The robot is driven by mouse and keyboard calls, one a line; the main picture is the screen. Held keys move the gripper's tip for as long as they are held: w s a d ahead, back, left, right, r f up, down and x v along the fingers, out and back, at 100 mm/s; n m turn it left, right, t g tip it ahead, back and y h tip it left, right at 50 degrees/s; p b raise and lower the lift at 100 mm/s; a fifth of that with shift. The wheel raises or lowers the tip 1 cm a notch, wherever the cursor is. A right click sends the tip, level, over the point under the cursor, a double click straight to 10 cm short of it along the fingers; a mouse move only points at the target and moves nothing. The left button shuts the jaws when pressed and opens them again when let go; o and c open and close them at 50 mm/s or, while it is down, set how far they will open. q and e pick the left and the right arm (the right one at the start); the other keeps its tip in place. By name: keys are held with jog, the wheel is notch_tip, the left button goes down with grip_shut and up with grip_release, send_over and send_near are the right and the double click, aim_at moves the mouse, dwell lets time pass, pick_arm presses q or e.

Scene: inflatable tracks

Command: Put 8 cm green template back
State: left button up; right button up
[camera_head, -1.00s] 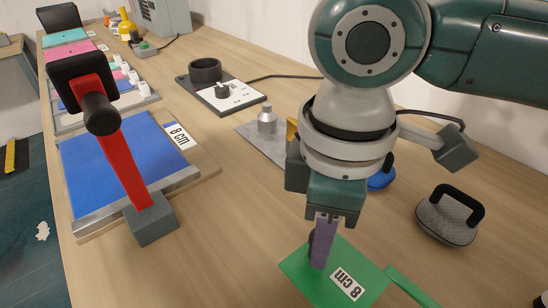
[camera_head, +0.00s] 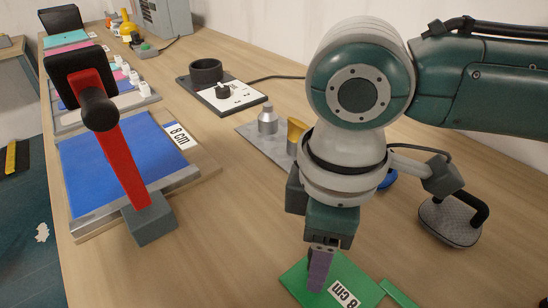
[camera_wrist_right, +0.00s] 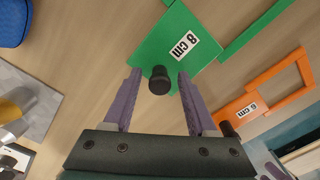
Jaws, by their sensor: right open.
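The green 8 cm template (camera_head: 340,281) lies flat on the table at the bottom of the head view, with a white "8 cm" label. In the right wrist view the green template (camera_wrist_right: 165,45) shows a black knob (camera_wrist_right: 159,80) near its lower edge. My right gripper (camera_head: 318,287) is over the template. Its two purple fingers (camera_wrist_right: 155,91) are open, one on each side of the knob, apart from it in the picture. How far the fingertips are above the template is hard to tell.
A green frame strip (camera_wrist_right: 248,32) and an orange frame (camera_wrist_right: 268,82) lie beside the template. A blue sheet (camera_head: 116,167) under a red-handled tool (camera_head: 121,160) is at left. A black-handled grey pad (camera_head: 449,220) stands at right.

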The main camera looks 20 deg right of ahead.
notch_tip(320, 180, up, 12)
jog(key=p, duration=0.3)
jog(key=s+a+f+m+t+y, duration=0.2)
jog(key=s+a+f+m+y, duration=0.15)
jog(key=s+a, duration=0.2)
jog(key=s+d+f+m+h, duration=0.1)
jog(key=s+d+m, duration=0.1)
jog(key=d, duration=0.2)
jog(key=s+d+f+m+t+h, duration=0.1)
jog(key=s+d+m, duration=0.1)
jog(key=d, duration=0.2)
jog(key=s+d+f+m+h, duration=0.1)
jog(key=s+d+m, duration=0.1)
jog(key=d, duration=0.2)
jog(key=shift+s+f+t, duration=0.15)
jog(key=shift+s+t, duration=0.15)
jog(key=shift+s, duration=0.05)
notch_tip(320, 180, up, 47)
jog(key=p, duration=4.6)
jog(key=shift+p, duration=0.35)
